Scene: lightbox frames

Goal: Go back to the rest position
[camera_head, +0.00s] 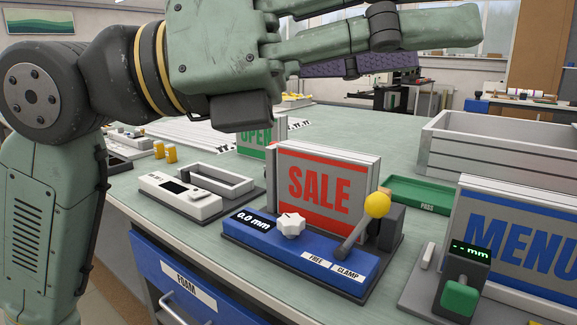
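My gripper (432,28) reaches in from the left across the top of the view, its green fingers pointing right. It is above and apart from the SALE lightbox. The upper edge of the picture cuts part of it off, so I cannot tell whether the fingers are open or shut. The SALE lightbox (335,180), with red letters, stands upright on a blue fixture (300,252). The fixture has a 0.0 mm display, a white knob (292,225) and a lever with a yellow ball (377,205), standing upright and tilted to the right.
A MENU lightbox (520,240) stands at right behind a gauge with a green button (459,298). A green PASS tray (420,193) and a grey crate (500,145) are behind. An OPEN sign (256,138) and a white device (180,198) are left. A blue FOAM drawer (190,285) is below.

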